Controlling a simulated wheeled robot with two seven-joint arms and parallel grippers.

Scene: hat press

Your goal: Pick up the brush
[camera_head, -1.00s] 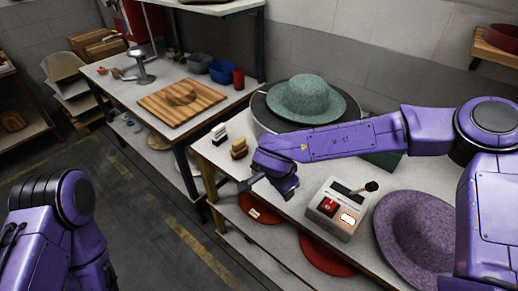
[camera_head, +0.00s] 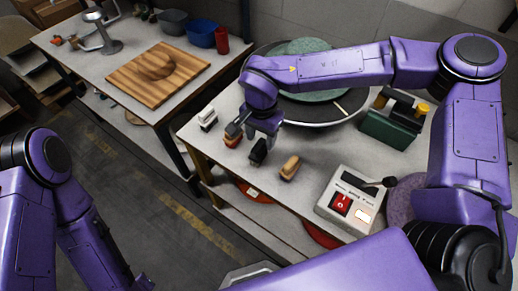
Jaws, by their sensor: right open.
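Several small brush-like blocks lie in a row near the left edge of the work table. One is pale with a dark part (camera_head: 207,119), one is brown (camera_head: 231,141) and partly hidden by my gripper, and one is tan wooden (camera_head: 290,167). I cannot tell which is the brush meant. My right gripper (camera_head: 247,141) is open and points down at the row. One finger is at the brown block, the other on the side toward the tan block. Whether it touches anything is unclear. My left arm shows at the lower left; its gripper is out of view.
A control box (camera_head: 350,199) with a red switch and lever stands right of the row. A green hat (camera_head: 305,47) sits on a round dark stand behind my right arm. A green container (camera_head: 392,125) stands at the right. A purple hat (camera_head: 404,192) is partly hidden.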

